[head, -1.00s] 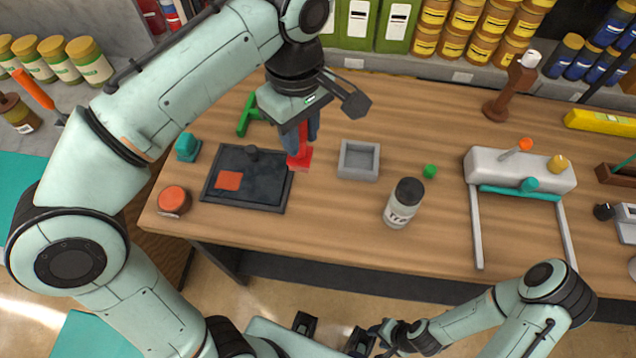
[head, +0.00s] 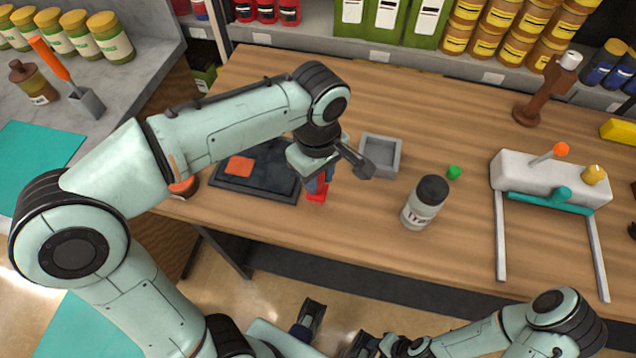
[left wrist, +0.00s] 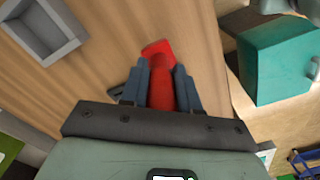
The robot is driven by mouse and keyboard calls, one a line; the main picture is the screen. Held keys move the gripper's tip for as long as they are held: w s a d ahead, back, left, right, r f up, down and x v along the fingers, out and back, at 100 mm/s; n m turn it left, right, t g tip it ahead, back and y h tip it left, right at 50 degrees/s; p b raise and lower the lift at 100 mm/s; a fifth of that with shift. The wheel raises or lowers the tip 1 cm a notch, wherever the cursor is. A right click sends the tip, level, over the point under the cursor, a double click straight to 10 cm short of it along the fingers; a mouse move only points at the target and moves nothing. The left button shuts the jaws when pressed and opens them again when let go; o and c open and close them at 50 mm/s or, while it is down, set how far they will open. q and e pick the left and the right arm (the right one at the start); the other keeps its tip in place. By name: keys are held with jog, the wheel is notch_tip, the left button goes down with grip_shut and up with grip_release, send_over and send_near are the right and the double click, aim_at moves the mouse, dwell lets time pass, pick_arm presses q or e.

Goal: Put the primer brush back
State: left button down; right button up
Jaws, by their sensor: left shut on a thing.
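My left gripper (head: 322,180) is shut on a red tool (head: 317,192), held pointing down over the front part of the wooden table, just right of the black tray. In the left wrist view the red tool (left wrist: 160,75) sits between the two blue-grey fingers, its flat red end beyond the tips. I cannot tell whether it touches the table. An orange-handled brush-like tool (head: 51,60) leans in a small grey holder (head: 88,103) on the left counter; its lower end is hidden. My right gripper (head: 334,328) is low in front of the table, fingers apart, empty.
The black tray (head: 226,184) carries an orange-red square. A grey square dish (head: 395,157), a white bottle with black cap (head: 424,203) and a small green piece (head: 454,172) stand to the right. A white pump unit (head: 520,175) is farther right. The table's front middle is clear.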

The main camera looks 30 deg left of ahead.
pick_arm(q)
jog(key=shift+f, duration=1.5)
jog(key=shift+f+b, duration=0.15)
jog(key=shift+b, duration=0.15)
jog(key=c, duration=0.8)
grip_release()
jog(key=shift+r, duration=0.35)
notch_tip(320, 180, up, 12)
jog(key=p, duration=0.2)
jog(key=shift+f+p, duration=0.2)
jog(key=shift+p, duration=0.2)
